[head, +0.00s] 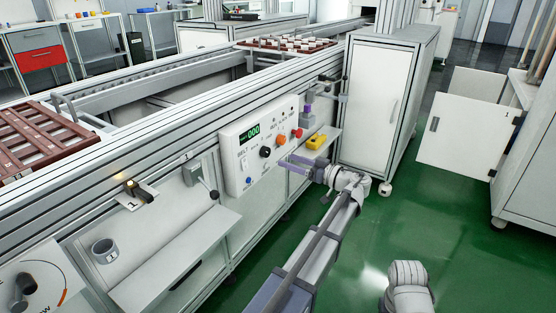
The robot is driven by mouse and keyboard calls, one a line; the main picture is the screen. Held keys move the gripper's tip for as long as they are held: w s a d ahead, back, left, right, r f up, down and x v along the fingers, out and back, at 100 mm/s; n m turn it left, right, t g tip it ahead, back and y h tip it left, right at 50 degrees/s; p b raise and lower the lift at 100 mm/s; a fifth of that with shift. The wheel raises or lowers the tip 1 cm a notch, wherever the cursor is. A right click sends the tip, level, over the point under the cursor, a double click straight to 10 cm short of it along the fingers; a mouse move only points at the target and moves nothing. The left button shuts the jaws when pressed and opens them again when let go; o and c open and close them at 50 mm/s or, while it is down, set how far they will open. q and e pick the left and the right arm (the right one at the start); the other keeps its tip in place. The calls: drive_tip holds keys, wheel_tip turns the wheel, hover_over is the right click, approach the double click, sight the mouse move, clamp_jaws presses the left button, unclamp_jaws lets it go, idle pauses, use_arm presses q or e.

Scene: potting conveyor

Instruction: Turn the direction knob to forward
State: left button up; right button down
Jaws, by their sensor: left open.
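A white control panel (240,168) with a green display reading 000 is on the side of the conveyor frame. A black knob (265,152) sits on it below the display. It looks like the direction knob, but its labels and pointer are too small to read. My left gripper (284,163) is open and empty, its purple-grey fingers pointing at the lower right of the panel. It is right of and slightly below the black knob, and appears apart from it. My right gripper is out of view.
An orange button (281,140) and a red button (298,133) sit right of the knob, and a blue button (249,180) below. A yellow object (316,141) rests on a small shelf near my left wrist. A white cabinet (379,100) stands behind.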

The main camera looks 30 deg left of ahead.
sight(268, 153)
use_arm(q)
drive_tip(key=shift+w+a, duration=0.15)
drive_tip(key=shift+a, duration=1.8)
drive_tip(key=shift+w+a, duration=0.1)
drive_tip(key=shift+a, duration=1.85)
drive_tip(key=shift+c, duration=0.2)
clamp_jaws()
